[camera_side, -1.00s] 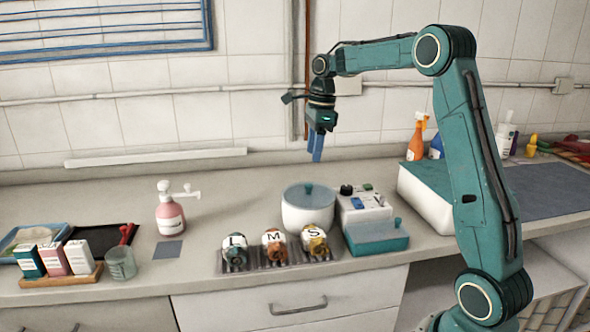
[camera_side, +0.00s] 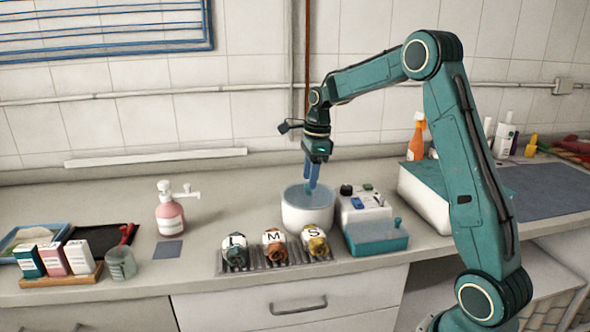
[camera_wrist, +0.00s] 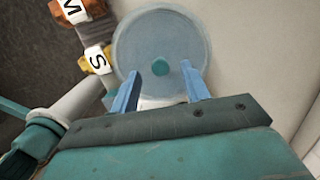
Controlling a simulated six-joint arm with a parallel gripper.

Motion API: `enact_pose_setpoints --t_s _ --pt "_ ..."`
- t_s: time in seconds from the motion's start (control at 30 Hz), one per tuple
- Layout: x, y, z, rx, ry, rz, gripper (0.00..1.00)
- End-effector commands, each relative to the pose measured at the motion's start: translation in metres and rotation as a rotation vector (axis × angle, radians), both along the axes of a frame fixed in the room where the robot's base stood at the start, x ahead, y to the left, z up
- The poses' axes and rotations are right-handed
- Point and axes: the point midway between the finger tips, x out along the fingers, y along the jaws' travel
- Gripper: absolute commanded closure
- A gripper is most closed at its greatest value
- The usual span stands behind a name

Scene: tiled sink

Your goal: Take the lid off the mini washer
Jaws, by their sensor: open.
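The mini washer is a white round tub (camera_side: 307,215) on the counter, left of a control box. Its translucent blue-grey lid (camera_wrist: 140,40) lies on top, with a small teal knob (camera_wrist: 160,67) at its middle. My gripper (camera_side: 312,183) points down just above the lid. In the wrist view its two blue fingers (camera_wrist: 161,92) are open, one on each side of the knob's line, with the knob slightly ahead of the tips. In the side view the fingers hide the knob. I cannot tell whether they touch the lid.
A pink pump bottle (camera_side: 171,215) is farther left, with clear counter between.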

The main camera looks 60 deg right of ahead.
Motion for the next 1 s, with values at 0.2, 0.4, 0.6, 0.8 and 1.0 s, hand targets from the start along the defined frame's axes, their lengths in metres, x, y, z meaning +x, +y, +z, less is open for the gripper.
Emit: enact_pose_setpoints --t_s 0.2,0.4,0.6,0.8,1.0 --pt "0.001 0.001 -0.018 -0.001 0.001 0.0 0.54" --pt "0.001 0.001 -0.019 -0.001 0.001 0.0 0.54" --pt "0.001 0.001 -0.019 -0.001 0.001 0.0 0.54" --pt "0.001 0.001 -0.019 -0.001 0.001 0.0 0.7" --pt "0.001 0.001 -0.019 -0.001 0.001 0.0 1.0"
